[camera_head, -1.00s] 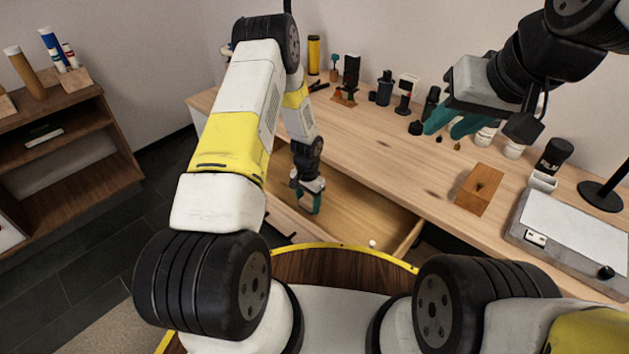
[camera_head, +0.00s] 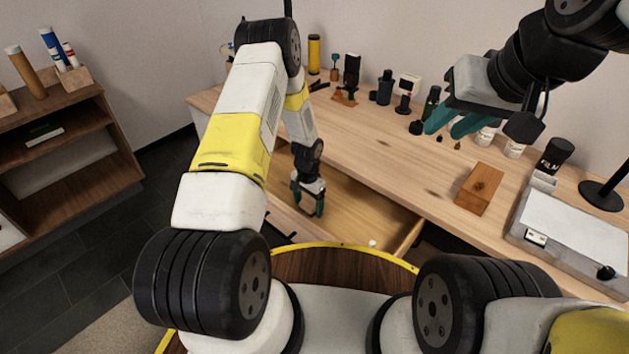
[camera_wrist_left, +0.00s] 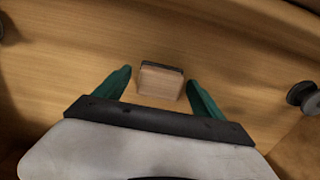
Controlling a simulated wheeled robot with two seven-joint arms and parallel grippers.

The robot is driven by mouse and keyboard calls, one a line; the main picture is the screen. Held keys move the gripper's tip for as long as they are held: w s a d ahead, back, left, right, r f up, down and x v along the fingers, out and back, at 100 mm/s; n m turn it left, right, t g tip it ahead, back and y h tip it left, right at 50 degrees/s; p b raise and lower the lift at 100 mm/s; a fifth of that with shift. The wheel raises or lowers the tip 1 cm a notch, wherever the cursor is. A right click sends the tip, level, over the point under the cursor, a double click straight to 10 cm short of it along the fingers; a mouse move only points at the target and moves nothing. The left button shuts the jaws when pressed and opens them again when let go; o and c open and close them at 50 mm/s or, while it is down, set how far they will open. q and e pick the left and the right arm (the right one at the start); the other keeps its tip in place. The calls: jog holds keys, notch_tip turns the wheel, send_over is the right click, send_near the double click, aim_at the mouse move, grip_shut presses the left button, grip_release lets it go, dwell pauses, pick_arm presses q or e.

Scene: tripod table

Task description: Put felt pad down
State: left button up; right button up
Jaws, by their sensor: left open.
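A small light-wood block with a dark edge, which looks like the felt pad (camera_wrist_left: 160,84), lies on the drawer floor in the left wrist view. My left gripper (camera_wrist_left: 159,77) is open around it, with one teal finger on each side and a gap to both. In the head view my left gripper (camera_head: 309,209) is low inside the open drawer (camera_head: 360,212), and the pad cannot be made out there. My right gripper (camera_head: 452,126) hangs above the back right of the desk; whether its fingers are apart is unclear.
The desk (camera_head: 385,150) carries several bottles and small tools along the back. A wooden block (camera_head: 479,188) and a grey light box (camera_head: 570,228) are at the right. A small white knob (camera_head: 373,243) is near the drawer front. A shelf (camera_head: 60,150) stands at left.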

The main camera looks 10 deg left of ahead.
pick_arm(q)
notch_tip(320, 180, up, 12)
jog(key=f, duration=0.1)
notch_tip(320, 180, up, 15)
jog(key=n+t, duration=0.1)
jog(key=n, duration=0.1)
send_over(308, 203)
jog(key=a, duration=0.1)
jog(key=s+a+r+n+t, duration=0.1)
jog(key=s+r, duration=0.2)
jog(key=r, duration=0.3)
jog(key=s+r+t, duration=0.1)
jog(key=s+r, duration=0.3)
jog(key=r, duration=0.3)
jog(key=s+r+n+t+h, duration=0.1)
jog(key=s+r, duration=0.5)
jog(key=s, duration=0.3)
jog(key=s+r+n+t+h, duration=0.1)
jog(key=s+r+n+t, duration=0.1)
jog(key=s+r, duration=0.4)
jog(key=s, duration=0.4)
jog(key=shift+s+r, duration=0.1)
